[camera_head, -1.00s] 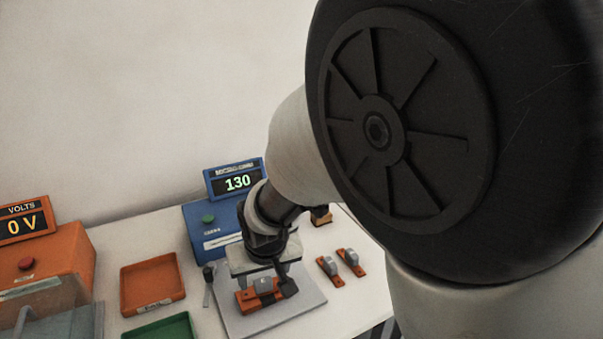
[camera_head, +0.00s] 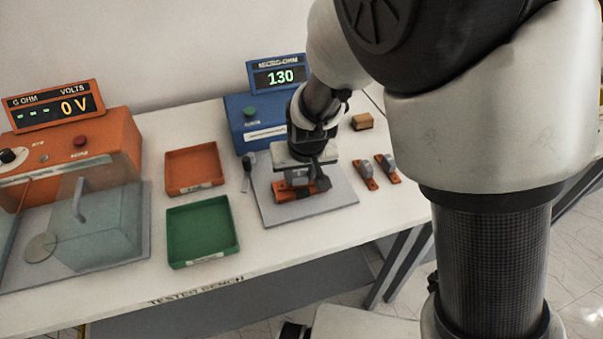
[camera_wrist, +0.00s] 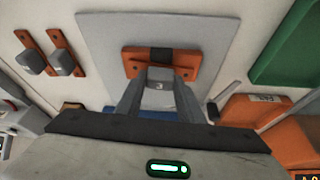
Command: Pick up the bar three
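Bar three is an orange bar (camera_head: 281,193) with a grey block, lying on the grey plate (camera_head: 337,201) in front of the blue meter. In the wrist view the block, marked "3", is the grip part of bar three (camera_wrist: 159,87), and the orange strip shows behind it. My gripper (camera_head: 299,181) is down over the bar from above. In the wrist view the two fingers of my gripper (camera_wrist: 159,98) stand on both sides of the grey block, very close to it. Whether they press on it is not clear.
Two more orange bars (camera_head: 366,173) (camera_head: 387,168) lie right of the plate. A blue meter (camera_head: 238,119) reads 130. An orange tray (camera_head: 168,186) and a green tray (camera_head: 171,260) stand to the left, with a dark probe (camera_head: 246,166) between trays and plate. An orange tester (camera_head: 125,150) stands farther left.

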